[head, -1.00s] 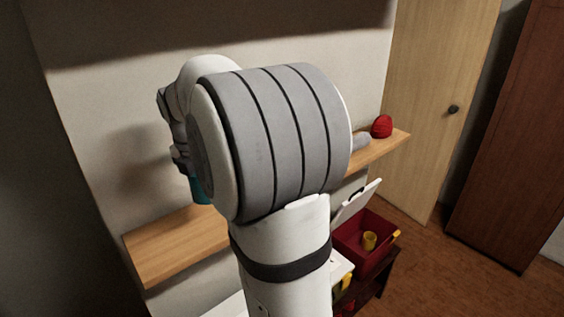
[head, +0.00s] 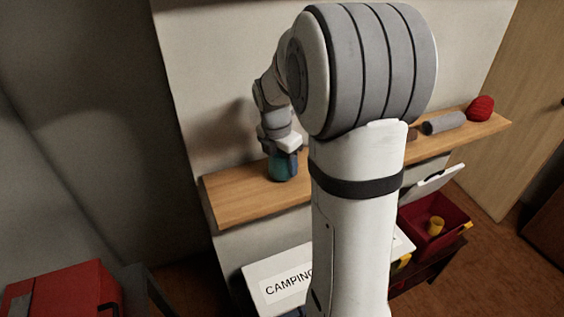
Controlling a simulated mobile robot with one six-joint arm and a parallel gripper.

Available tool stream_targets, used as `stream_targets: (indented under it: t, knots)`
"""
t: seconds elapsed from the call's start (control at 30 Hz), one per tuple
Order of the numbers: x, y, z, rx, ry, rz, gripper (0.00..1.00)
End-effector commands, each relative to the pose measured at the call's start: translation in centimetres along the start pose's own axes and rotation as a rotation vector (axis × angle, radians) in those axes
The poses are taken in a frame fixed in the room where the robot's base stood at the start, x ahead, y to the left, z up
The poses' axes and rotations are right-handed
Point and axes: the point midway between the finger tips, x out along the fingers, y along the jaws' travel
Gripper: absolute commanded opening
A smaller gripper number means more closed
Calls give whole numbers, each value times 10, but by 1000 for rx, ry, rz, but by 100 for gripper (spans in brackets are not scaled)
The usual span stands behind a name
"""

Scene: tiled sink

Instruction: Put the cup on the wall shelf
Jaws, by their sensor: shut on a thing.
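The wooden wall shelf (head: 240,195) runs along the wall behind my arm, and my arm hides its middle. A teal cup (head: 282,168) is at the left part of the shelf. My gripper (head: 286,152) is above the cup, shut on it from the top. The cup looks upright and its base appears at or just above the shelf board; I cannot tell whether it touches. The fingers partly cover the cup.
On the shelf's right part are a grey cylinder (head: 444,123) and a red ball-like thing (head: 481,108). Below stand a white box marked "CAMPING" (head: 262,275) and an open red bin (head: 412,222) with a yellow cup (head: 436,226). A red box (head: 65,290) is at lower left.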

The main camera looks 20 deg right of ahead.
Motion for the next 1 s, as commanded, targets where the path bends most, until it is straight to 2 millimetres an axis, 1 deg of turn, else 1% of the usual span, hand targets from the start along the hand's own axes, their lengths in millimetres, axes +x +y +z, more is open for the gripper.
stream_targets:
  t: [0.03, 0.1, 0.37, 0.47, 0.5, 0.73, 1.0]
  knots:
    - [5, -1, -1, 0, 2, -3, 34]
    - [10, -1, -2, 1, 1, -1, 34]
    - [11, 0, -1, 2, 0, 0, 34]
    - [14, -1, -2, 2, 0, 0, 34]
    - [14, -1, -2, 2, 0, 0, 59]
    - [13, -1, -1, 2, 0, 0, 78]
    - [11, -1, -1, 3, 0, 0, 79]
